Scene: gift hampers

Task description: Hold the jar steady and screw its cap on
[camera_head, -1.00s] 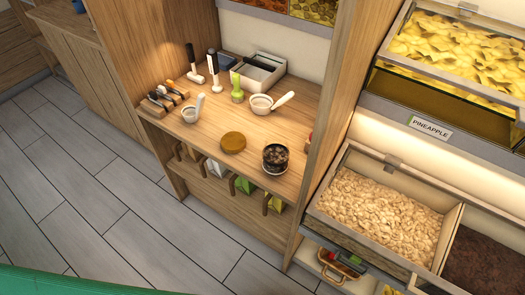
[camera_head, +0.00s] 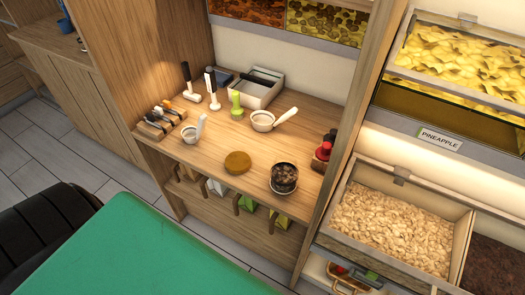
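The jar (camera_head: 284,178) is a small round container with dark contents and an open top. It stands upright on the wooden counter (camera_head: 207,165), near its front right part. A flat round golden-brown cap (camera_head: 237,162) lies on the counter just left of the jar, apart from it. Neither of my grippers shows in the view.
White scoops (camera_head: 264,119) and (camera_head: 193,132), a green tool (camera_head: 236,105), dark-handled stamps (camera_head: 187,80) and a grey box (camera_head: 260,90) stand behind and left. Red-topped items (camera_head: 325,150) stand at the right wall. Food bins (camera_head: 400,220) are at right. Bags hang below.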

